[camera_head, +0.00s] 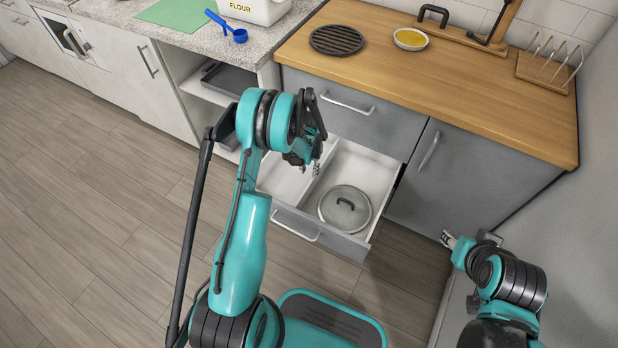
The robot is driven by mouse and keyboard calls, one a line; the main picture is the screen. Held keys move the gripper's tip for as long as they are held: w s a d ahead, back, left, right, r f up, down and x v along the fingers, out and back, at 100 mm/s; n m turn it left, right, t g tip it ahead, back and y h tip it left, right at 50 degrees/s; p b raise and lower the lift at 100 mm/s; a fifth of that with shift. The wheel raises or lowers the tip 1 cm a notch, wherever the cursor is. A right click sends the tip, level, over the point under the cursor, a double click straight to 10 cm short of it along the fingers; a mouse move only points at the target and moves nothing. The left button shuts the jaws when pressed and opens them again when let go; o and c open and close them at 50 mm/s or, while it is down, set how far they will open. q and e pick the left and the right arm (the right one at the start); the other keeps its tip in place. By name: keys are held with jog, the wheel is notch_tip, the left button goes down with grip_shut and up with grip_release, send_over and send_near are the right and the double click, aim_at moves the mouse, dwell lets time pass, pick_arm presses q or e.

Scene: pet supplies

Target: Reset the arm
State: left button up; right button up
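My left arm, teal and black, reaches up through the middle of the view. Its gripper (310,168) hangs over the open drawer (368,238), near the white divider. Its fingertips look apart, with nothing seen between them. A round pot lid (344,208) with a dark handle lies in the drawer's right compartment, apart from the gripper. The left compartment is partly hidden by my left arm. My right gripper (449,240) is low at the right, in front of the grey cabinet door. It is small and seen edge-on, so its opening is unclear; I see nothing held.
The wooden counter (460,98) holds a black round trivet (336,40), a bowl with yellow contents (410,39) and a wooden rack (548,68). A flour box (254,10) and blue scoop (238,35) are on the stone counter. The wall is close to my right arm.

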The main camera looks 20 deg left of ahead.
pick_arm(q)
jog(key=shift+r, duration=1)
jog(key=s+d+r+t, duration=0.2)
jog(key=s+d+r, duration=0.15)
jog(key=r, duration=0.75)
jog(key=s+d+r+t, duration=0.15)
jog(key=s+r, duration=0.25)
jog(key=r, duration=0.8)
jog(key=s+d+r+t, duration=0.2)
jog(key=s+r, duration=0.1)
jog(key=s, duration=0.5)
jog(key=s+d+r+n+t, duration=0.1)
jog(key=s+d+r, duration=0.1)
jog(key=s, duration=0.6)
jog(key=shift+d+r+t, duration=0.35)
jog(key=shift+r, duration=0.25)
